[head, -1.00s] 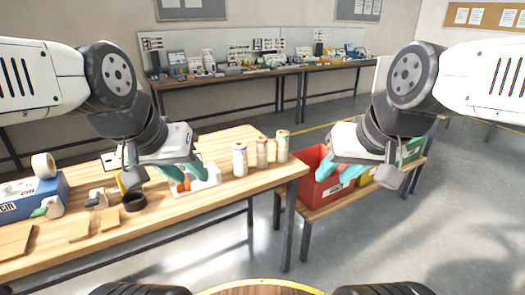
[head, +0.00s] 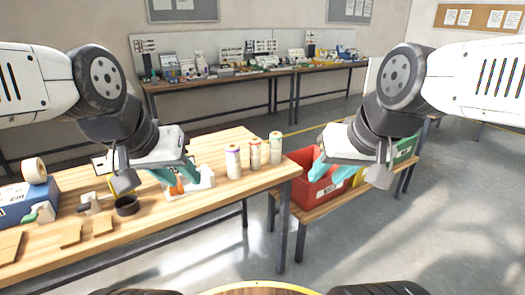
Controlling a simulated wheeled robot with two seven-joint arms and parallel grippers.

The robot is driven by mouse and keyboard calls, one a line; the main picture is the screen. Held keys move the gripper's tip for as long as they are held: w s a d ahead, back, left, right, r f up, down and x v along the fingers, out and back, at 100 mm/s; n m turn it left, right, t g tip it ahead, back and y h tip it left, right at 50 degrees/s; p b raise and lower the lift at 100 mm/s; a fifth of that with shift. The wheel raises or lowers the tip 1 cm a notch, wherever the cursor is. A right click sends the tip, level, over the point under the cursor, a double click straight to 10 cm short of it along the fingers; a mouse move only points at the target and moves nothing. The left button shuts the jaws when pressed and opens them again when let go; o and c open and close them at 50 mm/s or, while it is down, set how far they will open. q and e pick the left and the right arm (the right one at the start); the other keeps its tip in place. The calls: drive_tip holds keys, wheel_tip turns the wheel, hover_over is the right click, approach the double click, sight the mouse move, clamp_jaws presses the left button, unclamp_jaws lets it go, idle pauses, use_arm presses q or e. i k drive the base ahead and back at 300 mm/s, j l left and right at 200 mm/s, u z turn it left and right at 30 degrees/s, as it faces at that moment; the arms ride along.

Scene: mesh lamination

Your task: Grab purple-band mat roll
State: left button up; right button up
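Three upright mat rolls stand near the right end of the wooden table. The leftmost roll (head: 233,163) seems to have the purple band near its top. The middle roll (head: 255,155) has a reddish band, and the right roll (head: 275,149) looks pale with a tan or yellowish band. My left gripper (head: 178,174) is open, left of the rolls and apart from them, in front of a white holder (head: 203,184) with an orange item. My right gripper (head: 332,170) is open and empty, right of the rolls, in front of the red bin.
A red bin (head: 306,187) and a green bin (head: 405,149) stand on a low bench at right. A blue box (head: 28,204), a black ring (head: 127,206) and flat wooden pieces (head: 72,236) lie at the table's left. Open floor lies at right.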

sight(232, 150)
drive_tip(key=i+l+u, duration=0.15)
drive_tip(key=i+u, duration=0.35)
drive_tip(key=i+l+u, duration=0.3)
drive_tip(key=u, duration=0.15)
